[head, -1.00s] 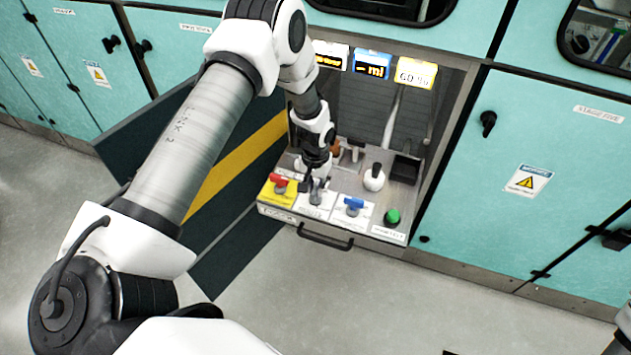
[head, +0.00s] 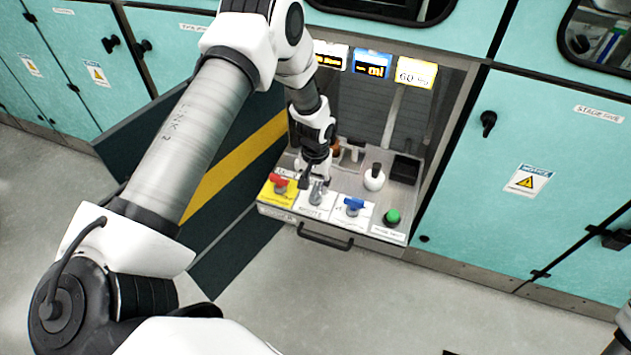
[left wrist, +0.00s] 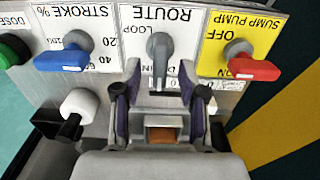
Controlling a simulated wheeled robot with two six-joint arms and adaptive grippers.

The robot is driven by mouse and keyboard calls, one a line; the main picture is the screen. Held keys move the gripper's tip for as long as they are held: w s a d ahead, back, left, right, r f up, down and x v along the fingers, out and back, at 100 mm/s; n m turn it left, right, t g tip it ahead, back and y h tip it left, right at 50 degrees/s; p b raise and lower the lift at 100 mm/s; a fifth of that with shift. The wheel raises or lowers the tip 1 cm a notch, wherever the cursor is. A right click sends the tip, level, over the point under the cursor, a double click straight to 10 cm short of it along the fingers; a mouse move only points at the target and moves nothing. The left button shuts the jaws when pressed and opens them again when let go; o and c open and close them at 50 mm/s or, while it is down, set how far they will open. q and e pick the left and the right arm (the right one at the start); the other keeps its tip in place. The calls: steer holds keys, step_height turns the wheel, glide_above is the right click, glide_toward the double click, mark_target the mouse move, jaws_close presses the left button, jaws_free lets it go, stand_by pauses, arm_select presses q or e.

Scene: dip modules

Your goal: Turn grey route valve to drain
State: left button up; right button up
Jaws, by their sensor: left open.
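The grey route valve (left wrist: 159,58) sits on the white ROUTE plate (left wrist: 185,45) in the left wrist view. Its lever points down the picture, toward my gripper, over small print I cannot read fully. LOOP is printed at its upper left. In the head view the valve (head: 318,193) stands between the red and blue handles. My left gripper (left wrist: 160,95) is open, with its two fingers on either side of the lever's end; I cannot see contact. In the head view the left gripper (head: 316,182) is just behind the valve. My right gripper is not in view.
The red sump pump handle (left wrist: 250,68) and blue stroke handle (left wrist: 65,58) flank the valve closely. A green button (head: 392,216) and a white round knob (head: 374,178) are to the right. A drawer handle (head: 325,237) is in front; displays (head: 373,64) hang behind.

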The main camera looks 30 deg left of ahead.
mark_target(316, 188)
arm_select(q)
step_height(316, 188, up, 11)
steer(key=shift+f, duration=0.2)
stand_by(0.3)
